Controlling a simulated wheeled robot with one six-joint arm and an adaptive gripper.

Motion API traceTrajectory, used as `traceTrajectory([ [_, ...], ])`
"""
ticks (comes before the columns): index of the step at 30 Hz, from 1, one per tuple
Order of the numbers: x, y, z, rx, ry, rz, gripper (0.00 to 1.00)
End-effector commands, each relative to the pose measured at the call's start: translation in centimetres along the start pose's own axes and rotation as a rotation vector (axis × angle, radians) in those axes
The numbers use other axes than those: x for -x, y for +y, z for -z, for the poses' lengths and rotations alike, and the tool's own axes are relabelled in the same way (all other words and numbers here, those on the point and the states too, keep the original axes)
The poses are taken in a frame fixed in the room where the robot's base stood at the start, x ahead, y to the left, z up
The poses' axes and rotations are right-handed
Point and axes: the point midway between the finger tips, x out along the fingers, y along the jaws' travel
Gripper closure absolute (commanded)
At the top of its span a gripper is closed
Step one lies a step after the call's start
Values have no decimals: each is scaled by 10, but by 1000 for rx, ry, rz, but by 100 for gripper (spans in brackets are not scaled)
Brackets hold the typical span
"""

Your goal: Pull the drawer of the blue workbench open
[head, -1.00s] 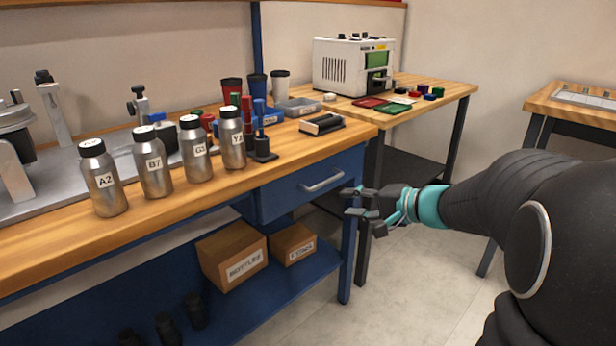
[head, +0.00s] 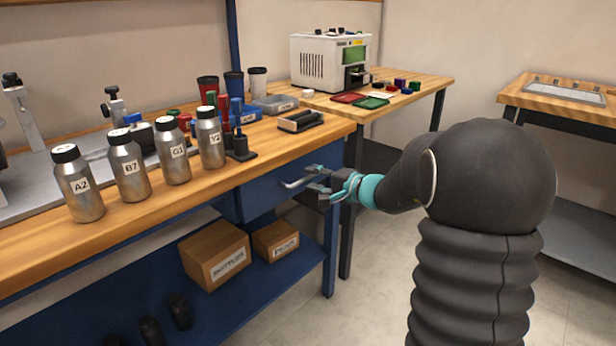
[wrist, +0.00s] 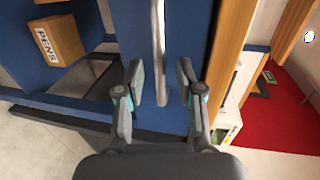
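The blue workbench (head: 331,228) has a wooden top, with a blue drawer (head: 262,193) under its right end. The drawer front looks flush with the bench. The drawer's silver bar handle (head: 296,183) is at the tips of my gripper (head: 312,180) in the head view. In the wrist view the handle (wrist: 158,45) runs up the picture and its near end reaches between the two fingers of my gripper (wrist: 161,80). The fingers are apart, with gaps on both sides of the handle. Part of the drawer front is hidden behind my gripper in the head view.
Several labelled metal bottles (head: 127,165) stand along the bench top's front. Cardboard boxes (head: 214,253) sit on the bench's lower shelf. A second wooden table (head: 425,90) behind carries a white machine (head: 330,62). The floor (head: 375,290) in front is clear.

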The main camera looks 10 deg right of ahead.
Motion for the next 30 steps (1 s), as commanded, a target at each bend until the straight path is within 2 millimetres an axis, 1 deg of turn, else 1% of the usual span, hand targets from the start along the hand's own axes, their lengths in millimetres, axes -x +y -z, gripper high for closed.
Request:
traceTrajectory([
  [1, -8, 0, -1, -1, -4, -1, 63],
  [6, -22, 0, 0, -1, -1, -1, 63],
  [10, -26, 0, 0, -1, -1, -1, 63],
  [17, -26, 0, 0, 0, -1, 0, 63],
  [20, -26, 0, 0, 0, -1, 0, 86],
  [21, -26, 0, 0, 0, -1, 0, 96],
  [22, -26, 0, 0, 0, -1, 0, 100],
  [30, -26, 0, 0, 0, -1, 0, 100],
])
